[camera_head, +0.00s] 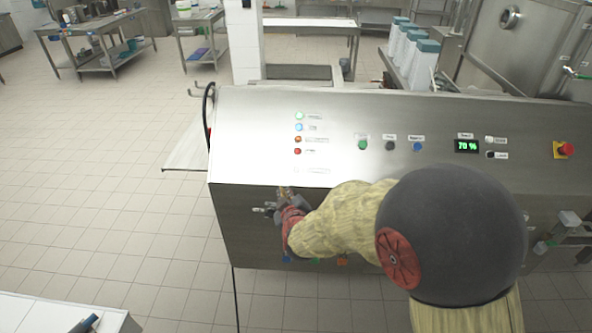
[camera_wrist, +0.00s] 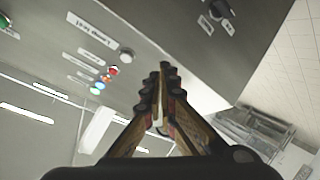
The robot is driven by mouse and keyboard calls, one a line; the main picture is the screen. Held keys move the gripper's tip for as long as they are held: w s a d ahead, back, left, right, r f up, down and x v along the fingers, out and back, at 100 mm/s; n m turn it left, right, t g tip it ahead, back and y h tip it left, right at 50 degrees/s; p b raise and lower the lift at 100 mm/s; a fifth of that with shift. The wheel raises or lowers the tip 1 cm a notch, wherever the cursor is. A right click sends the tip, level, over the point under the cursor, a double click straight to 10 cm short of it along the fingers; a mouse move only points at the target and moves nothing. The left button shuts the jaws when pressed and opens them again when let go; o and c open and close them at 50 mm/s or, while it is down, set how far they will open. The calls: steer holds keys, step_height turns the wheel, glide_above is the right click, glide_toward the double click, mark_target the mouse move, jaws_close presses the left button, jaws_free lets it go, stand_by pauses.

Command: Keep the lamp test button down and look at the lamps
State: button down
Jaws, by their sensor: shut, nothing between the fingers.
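The lamp column on the sloped steel panel has a green lamp (camera_head: 299,115), a light blue lamp (camera_head: 299,127), an orange lamp (camera_head: 298,139) and a red lamp (camera_head: 297,151). The green and blue lamps look bright; the lower two look darker. Glare hides this button in the head view. My gripper (camera_wrist: 163,72) is shut and empty, its tips to the right of the button and apart from it. It also shows at the panel's lower edge (camera_head: 284,191).
The panel (camera_head: 250,110) also carries a green button (camera_head: 362,145), a black one (camera_head: 390,145), a blue one (camera_head: 417,146), a "70 %" display (camera_head: 467,146) and a red emergency stop (camera_head: 566,150). A black knob (camera_wrist: 220,10) is on the lower front face. Open floor lies left.

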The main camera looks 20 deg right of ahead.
mark_target(294, 169)
step_height(294, 169, up, 9)
steer(key=w+d+n+t+h, duration=0.1)
steer(key=d+n+t+h, duration=0.1)
steer(key=t, duration=0.1)
steer(key=shift+w+d+t, duration=0.25)
steer(key=shift+w+t, duration=0.05)
steer(key=shift+w, duration=0.1)
steer(key=shift+f, duration=0.1)
steer(key=shift+w+d+f+b, duration=0.3)
steer(key=shift+w+f+b, duration=0.55)
steer(key=shift+w+f, duration=0.15)
steer(key=shift+w+d+f+b, duration=0.35)
steer(key=shift+w+f+b, duration=0.55)
steer(key=shift+f, duration=0.2)
steer(key=shift+w+d+f+b, duration=0.3)
steer(key=shift+w+f+b, duration=0.5)
steer(key=shift+w+f, duration=0.2)
steer(key=shift+f, duration=0.2)
steer(key=shift+w+d+f+b, duration=0.1)
steer(key=shift+w+f+b, duration=0.1)
steer(key=shift+b, duration=0.2)
